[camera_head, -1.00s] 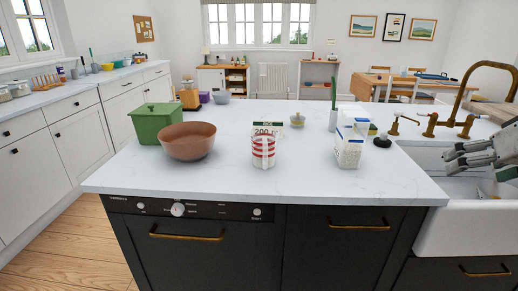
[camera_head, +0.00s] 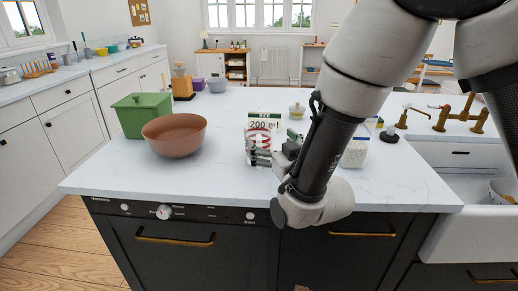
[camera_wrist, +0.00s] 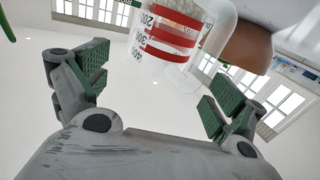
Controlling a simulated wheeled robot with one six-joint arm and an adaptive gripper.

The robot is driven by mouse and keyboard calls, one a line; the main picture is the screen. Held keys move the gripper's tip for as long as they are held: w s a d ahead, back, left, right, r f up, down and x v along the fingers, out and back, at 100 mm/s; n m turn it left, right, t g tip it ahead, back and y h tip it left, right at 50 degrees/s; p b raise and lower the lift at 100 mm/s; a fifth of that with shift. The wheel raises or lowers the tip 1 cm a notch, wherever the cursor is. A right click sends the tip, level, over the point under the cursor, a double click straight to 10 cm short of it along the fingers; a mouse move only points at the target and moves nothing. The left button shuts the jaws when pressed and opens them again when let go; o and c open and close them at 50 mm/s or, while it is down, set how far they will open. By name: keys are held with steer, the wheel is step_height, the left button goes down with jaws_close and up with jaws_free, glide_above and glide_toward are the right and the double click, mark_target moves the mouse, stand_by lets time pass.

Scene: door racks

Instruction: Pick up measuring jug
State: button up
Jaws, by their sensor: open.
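The measuring jug (camera_head: 262,136) is clear with red bands and stands on the white island worktop, partly hidden behind my gripper in the head view. In the wrist view the jug (camera_wrist: 170,42) appears tilted, with red bands and numbers, beyond the fingertips and roughly between them. My gripper (camera_head: 259,154) is at the near side of the jug, low over the worktop. In the wrist view my gripper (camera_wrist: 158,85) has its green-padded fingers spread wide with nothing between the pads. I cannot tell the exact gap to the jug.
A brown bowl (camera_head: 174,137) and a green lidded box (camera_head: 140,114) stand left of the jug. A rice box (camera_head: 262,117) stands behind it. A carton (camera_head: 357,152) is partly hidden behind my arm. A sink (camera_head: 458,153) lies right. The front worktop is clear.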

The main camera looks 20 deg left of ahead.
mark_target(264, 135)
steer(key=x, duration=0.5)
steer(key=shift+r, duration=0.15)
steer(key=c, duration=1.9)
